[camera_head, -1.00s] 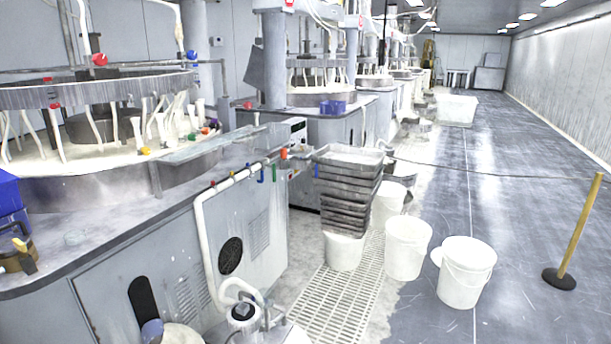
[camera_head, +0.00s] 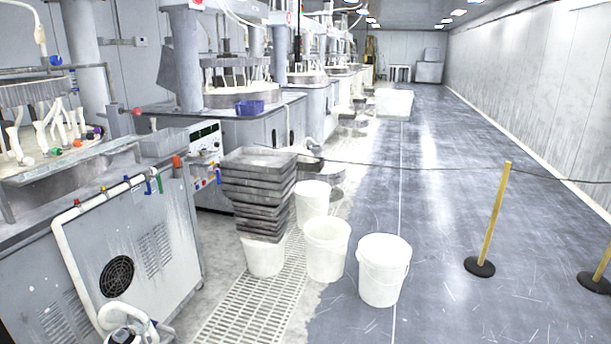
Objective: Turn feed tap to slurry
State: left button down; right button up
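A white feed pipe (camera_head: 84,212) runs up the side of the near polishing machine (camera_head: 150,235) and along its top edge. Small coloured taps sit along this pipe: a red one (camera_head: 77,202), a yellow one (camera_head: 103,189), a blue one (camera_head: 148,187) and a green one (camera_head: 160,184). A larger orange-red knob (camera_head: 177,161) stands at the pipe's right end. I cannot tell which tap is the feed tap or how it is set. Neither of my grippers shows in the head view.
A stack of grey trays (camera_head: 258,190) stands on a white bucket beside the machine. More white buckets (camera_head: 384,270) stand to its right. A yellow post (camera_head: 488,220) with a cable stands in the aisle. The grey floor (camera_head: 430,310) is mostly open there.

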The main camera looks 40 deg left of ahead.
aim_at(160, 188)
jog(key=i+l+u, duration=0.15)
jog(key=i, duration=0.4)
jog(key=i+l+u, duration=0.15)
jog(key=i, duration=0.45)
jog(key=i+j+u, duration=0.1)
jog(key=i+u, duration=0.75)
jog(key=i+l+u, duration=0.2)
jog(key=i+u, duration=0.45)
jog(key=u, duration=0.2)
jog(key=i+u, duration=0.2)
jog(key=u, duration=0.3)
jog(key=i+l+u, duration=0.2)
jog(key=u, duration=0.25)
jog(key=i+l+u, duration=0.2)
jog(key=u, duration=0.3)
jog(key=l, duration=0.1)
